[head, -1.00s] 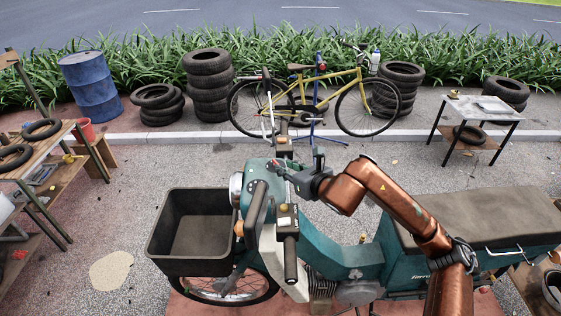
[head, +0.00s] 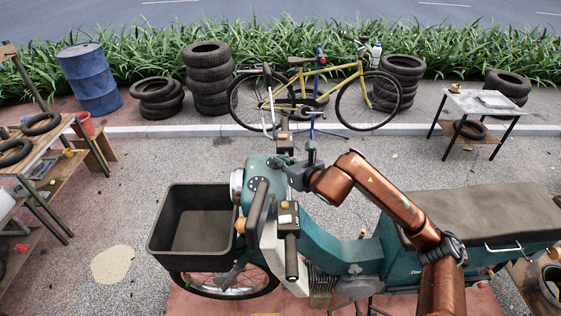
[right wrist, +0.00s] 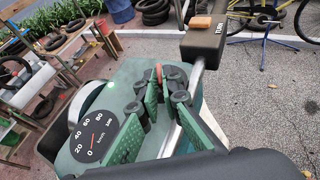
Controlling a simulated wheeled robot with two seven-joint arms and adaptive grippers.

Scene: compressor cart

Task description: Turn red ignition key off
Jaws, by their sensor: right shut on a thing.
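The teal moped (head: 335,250) stands in front of me, with its handlebar console facing up. My right gripper (head: 283,164) reaches in from the right and is down at this console. In the right wrist view its two green-padded fingers (right wrist: 160,86) are closed around the red ignition key (right wrist: 159,72). Only a small red part of the key shows between the fingertips; its lower end and its turn angle are hidden. The speedometer (right wrist: 92,137) lies left of the fingers, with its needle near the low end. My left gripper is not in view.
The handlebar switch box marked TURN (right wrist: 203,40) sits beyond the fingers, close to them. A near-side handlebar grip (head: 291,258) and a dark front basket (head: 160,240) flank the console. Tyres, a yellow bicycle (head: 330,75) and a table (head: 485,104) stand farther back.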

